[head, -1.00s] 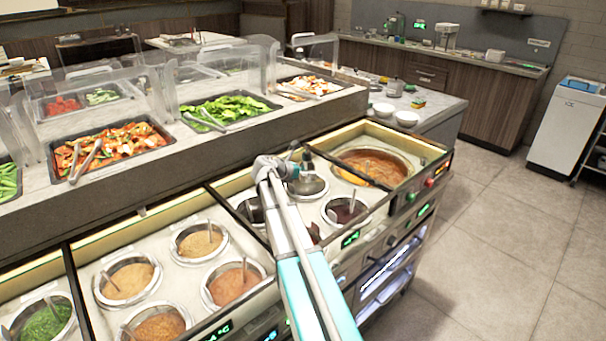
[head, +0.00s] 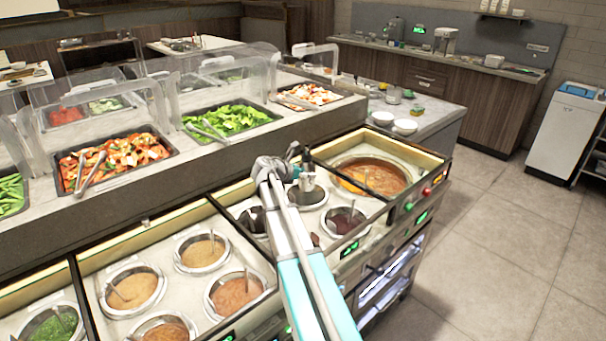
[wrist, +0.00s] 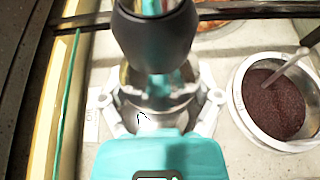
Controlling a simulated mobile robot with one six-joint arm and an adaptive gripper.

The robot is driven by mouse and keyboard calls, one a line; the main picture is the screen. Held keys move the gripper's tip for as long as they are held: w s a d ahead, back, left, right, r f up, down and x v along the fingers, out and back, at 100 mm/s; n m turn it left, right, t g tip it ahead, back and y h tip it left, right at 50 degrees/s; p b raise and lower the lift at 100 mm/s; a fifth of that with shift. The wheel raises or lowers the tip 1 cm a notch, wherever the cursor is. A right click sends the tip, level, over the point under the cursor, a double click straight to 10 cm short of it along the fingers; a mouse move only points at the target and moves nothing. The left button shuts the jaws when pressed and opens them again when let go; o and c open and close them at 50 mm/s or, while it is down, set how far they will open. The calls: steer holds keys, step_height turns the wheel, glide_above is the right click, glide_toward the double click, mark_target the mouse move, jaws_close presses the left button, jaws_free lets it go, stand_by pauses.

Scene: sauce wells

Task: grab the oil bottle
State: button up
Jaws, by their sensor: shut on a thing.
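The oil bottle (head: 308,180) has a dark top and a pale, shiny body. It stands out over the wells at the middle right of the counter in the head view. In the wrist view its dark rounded top (wrist: 157,38) is close to the camera and hides part of what lies below. My gripper (wrist: 162,104) has its fingers on both sides of the shiny part below that top and is shut on it. In the head view my arm covers part of the grip. I cannot tell whether the bottle's base touches anything.
A dark red sauce well (head: 345,220) sits close by on the right, with a spoon in it. A large soup well (head: 370,178) lies behind. A dark divider bar (wrist: 255,13) crosses the wrist view. A raised stone ledge (head: 190,178) runs along the left.

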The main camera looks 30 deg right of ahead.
mark_target(305, 155)
steer(key=shift+r+p, duration=2.75)
steer(key=shift+r, duration=0.4)
